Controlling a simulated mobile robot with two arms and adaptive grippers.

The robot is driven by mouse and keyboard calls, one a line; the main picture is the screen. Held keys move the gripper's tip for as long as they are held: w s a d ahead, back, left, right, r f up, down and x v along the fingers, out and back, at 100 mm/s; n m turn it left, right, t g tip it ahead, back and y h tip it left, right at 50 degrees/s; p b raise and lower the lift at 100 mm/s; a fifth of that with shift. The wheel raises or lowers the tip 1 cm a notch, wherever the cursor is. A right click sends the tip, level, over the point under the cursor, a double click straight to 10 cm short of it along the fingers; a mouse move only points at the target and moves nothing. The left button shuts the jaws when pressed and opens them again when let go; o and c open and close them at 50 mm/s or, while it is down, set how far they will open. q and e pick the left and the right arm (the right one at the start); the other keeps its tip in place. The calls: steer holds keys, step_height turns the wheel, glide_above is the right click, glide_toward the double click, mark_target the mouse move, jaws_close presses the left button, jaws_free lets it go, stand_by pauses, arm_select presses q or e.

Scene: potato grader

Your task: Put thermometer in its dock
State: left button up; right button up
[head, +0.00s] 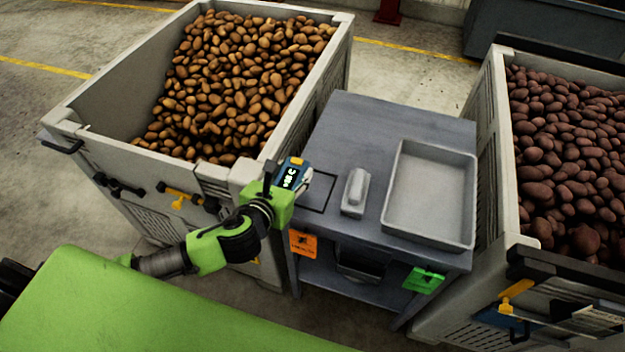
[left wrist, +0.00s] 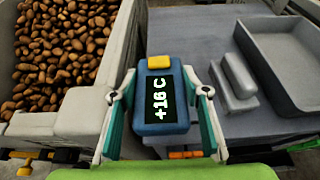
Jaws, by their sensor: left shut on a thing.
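The thermometer is blue with a yellow button and a dark display reading +16 C. In the head view the thermometer (head: 292,174) is above the left edge of the grey table (head: 340,125). My left gripper (head: 285,185) is shut on it. In the left wrist view the thermometer (left wrist: 160,98) sits upright in the picture between the two fingers of the left gripper (left wrist: 161,95). A small grey raised block (head: 355,192), perhaps the dock, stands on the table right of the thermometer; it also shows in the left wrist view (left wrist: 232,85). My right gripper is not in view.
An empty grey tray (head: 468,205) lies on the table right of the block. A crate of light potatoes (head: 80,140) stands left, close to my gripper. A crate of reddish potatoes (head: 494,100) stands right. Orange (head: 303,244) and green (head: 423,280) tags hang at the table's front.

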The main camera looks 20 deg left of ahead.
arm_select(q)
glide_above(312, 189)
step_height(312, 189, down, 6)
steer(key=shift+w+f, duration=0.15)
steer(key=shift+f, duration=0.05)
step_height(312, 189, down, 3)
steer(key=shift+f, duration=0.2)
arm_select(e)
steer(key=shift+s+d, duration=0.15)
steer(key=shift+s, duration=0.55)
arm_select(q)
steer(key=o, duration=1)
steer(key=shift+f, duration=0.1)
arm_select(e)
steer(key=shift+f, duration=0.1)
arm_select(q)
steer(key=v, duration=1.2)
steer(key=shift+b, duration=0.4)
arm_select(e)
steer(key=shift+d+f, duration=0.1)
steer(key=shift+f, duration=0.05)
